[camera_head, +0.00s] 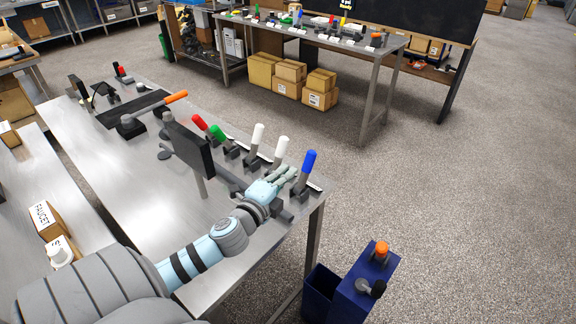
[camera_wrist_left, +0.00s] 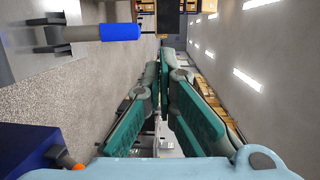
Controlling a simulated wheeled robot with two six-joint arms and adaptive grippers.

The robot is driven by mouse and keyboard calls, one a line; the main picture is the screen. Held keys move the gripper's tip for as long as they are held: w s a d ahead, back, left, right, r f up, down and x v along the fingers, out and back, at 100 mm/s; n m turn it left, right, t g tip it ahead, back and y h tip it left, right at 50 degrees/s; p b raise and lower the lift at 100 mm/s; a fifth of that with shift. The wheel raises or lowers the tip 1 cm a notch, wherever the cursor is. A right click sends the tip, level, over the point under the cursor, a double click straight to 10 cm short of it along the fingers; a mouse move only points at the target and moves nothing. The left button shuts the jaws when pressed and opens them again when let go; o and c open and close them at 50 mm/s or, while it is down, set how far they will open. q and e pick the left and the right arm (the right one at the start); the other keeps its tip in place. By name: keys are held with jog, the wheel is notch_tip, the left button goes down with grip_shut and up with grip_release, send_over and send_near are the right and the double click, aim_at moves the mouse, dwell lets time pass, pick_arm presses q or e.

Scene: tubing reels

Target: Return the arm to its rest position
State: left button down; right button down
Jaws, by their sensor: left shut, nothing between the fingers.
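My left arm reaches in from the bottom left of the head view. Its gripper (camera_head: 282,177) is over the near right end of the metal table, beside the blue-tipped reel handle. In the left wrist view the green-padded fingers (camera_wrist_left: 163,85) come together at their tips, shut with nothing between them. The blue-tipped handle (camera_head: 306,167) stands just right of the gripper; it also shows at the upper left of the left wrist view (camera_wrist_left: 120,32), apart from the fingers. My right gripper is in neither view.
White (camera_head: 257,138), green (camera_head: 219,136) and red handles line the metal table (camera_head: 120,185), near a dark upright panel (camera_head: 188,145). A blue bin unit (camera_head: 368,285) stands on the floor beyond the table's end. Boxes labelled FAUCET (camera_head: 46,220) are at left. The floor at right is clear.

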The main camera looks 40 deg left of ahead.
pick_arm(q)
jog(key=s+d+f+n+g+h, duration=0.1)
jog(key=s+d+f+n+g, duration=0.4)
jog(key=s, duration=0.3)
jog(key=s+d+f+n+g+h, duration=0.1)
jog(key=s+d+f+n+g, duration=0.35)
jog(key=s+f, duration=0.35)
jog(key=s+d+f+n+g, duration=0.4)
jog(key=s+f+n, duration=0.15)
jog(key=s, duration=0.35)
notch_tip(320, 180, down, 22)
jog(key=s+a+g+b, duration=0.1)
jog(key=s+a+b, duration=0.1)
jog(key=s+f+g+b, duration=0.1)
jog(key=s+f, duration=1)
jog(key=s, duration=0.2)
jog(key=shift+s+a+f+n, duration=0.2)
jog(key=shift+a+n, duration=0.1)
jog(key=shift+a, duration=0.1)
